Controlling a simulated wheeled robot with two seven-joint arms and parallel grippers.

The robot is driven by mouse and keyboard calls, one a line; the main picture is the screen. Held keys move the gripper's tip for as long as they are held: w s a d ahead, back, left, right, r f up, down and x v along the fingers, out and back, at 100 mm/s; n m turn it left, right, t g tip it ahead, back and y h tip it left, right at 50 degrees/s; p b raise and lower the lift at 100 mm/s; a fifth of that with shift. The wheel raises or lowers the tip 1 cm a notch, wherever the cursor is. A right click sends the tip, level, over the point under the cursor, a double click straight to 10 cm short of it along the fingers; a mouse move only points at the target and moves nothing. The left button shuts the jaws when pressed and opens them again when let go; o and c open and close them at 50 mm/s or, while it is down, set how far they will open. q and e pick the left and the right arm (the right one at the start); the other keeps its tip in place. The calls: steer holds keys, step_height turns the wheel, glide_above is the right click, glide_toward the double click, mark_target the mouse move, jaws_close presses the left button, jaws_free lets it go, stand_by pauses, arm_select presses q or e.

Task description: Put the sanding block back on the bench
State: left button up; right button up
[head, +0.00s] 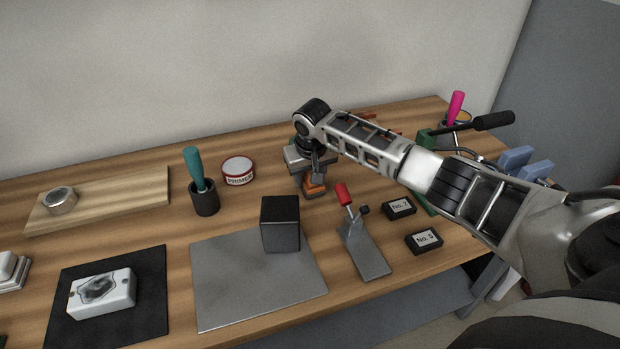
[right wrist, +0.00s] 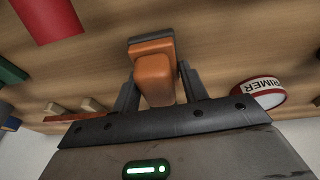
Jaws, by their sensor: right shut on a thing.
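The sanding block (head: 315,188) has an orange top and a darker base. My right gripper (head: 311,176) points down over the wooden bench (head: 350,290) and is shut on it. In the right wrist view, the sanding block (right wrist: 156,75) sits between the two dark fingers of the right gripper (right wrist: 158,80), with wood behind it. I cannot tell whether its base touches the bench. My left gripper is not in view.
A primer tin (head: 238,170) and a cup with a teal-handled tool (head: 204,197) stand left of the gripper. A red-handled clamp (head: 362,245), a black block (head: 280,224) on a grey plate (head: 225,290) and two labelled boxes (head: 398,207) are nearer.

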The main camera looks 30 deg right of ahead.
steer(key=shift+f, duration=0.4)
steer(key=o, duration=1.2)
steer(key=shift+f, duration=0.1)
